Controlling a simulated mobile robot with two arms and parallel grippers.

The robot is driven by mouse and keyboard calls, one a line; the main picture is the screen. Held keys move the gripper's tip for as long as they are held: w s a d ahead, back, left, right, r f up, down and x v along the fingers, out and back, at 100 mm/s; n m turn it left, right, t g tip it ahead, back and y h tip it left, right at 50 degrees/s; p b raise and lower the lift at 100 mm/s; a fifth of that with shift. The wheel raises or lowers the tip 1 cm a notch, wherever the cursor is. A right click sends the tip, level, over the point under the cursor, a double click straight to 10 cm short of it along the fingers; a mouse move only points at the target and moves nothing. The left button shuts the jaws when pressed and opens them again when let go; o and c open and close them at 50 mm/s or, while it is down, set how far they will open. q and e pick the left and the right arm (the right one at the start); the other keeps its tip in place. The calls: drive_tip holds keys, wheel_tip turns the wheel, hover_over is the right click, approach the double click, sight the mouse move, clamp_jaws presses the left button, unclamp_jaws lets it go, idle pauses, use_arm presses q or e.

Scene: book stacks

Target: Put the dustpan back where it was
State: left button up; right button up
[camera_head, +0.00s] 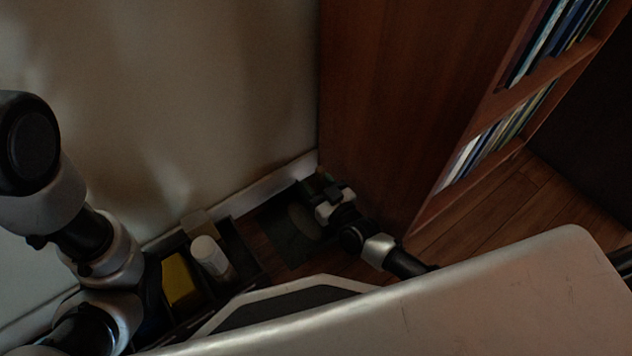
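A dark green flat thing (287,236), which looks like the dustpan, is on the floor or just above it, in the corner between the wall and the bookcase. A paler oval patch shows on it. My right gripper (322,192) is down at its right edge, close to the bookcase side. The fingers are small and dark, and I cannot tell whether they are shut on the dustpan's handle. My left arm is at the left, but its gripper is not in view.
A dark bin or caddy (247,262) holds a white cylinder (209,256) and a yellow thing (179,280), left of the dustpan. The wooden bookcase (400,90) with books rises at right. A white baseboard (275,182) runs behind. Wooden floor (500,210) is clear at right.

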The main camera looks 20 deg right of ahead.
drive_tip(key=shift+r, duration=0.1)
drive_tip(key=shift+s+r+p, duration=0.1)
drive_tip(key=shift+s+p, duration=0.1)
drive_tip(key=shift+p, duration=0.1)
drive_tip(key=p+v, duration=0.5)
drive_tip(key=v, duration=0.6)
drive_tip(key=shift+s+d, duration=0.15)
drive_tip(key=shift+s, duration=0.15)
drive_tip(key=shift+p, duration=0.3)
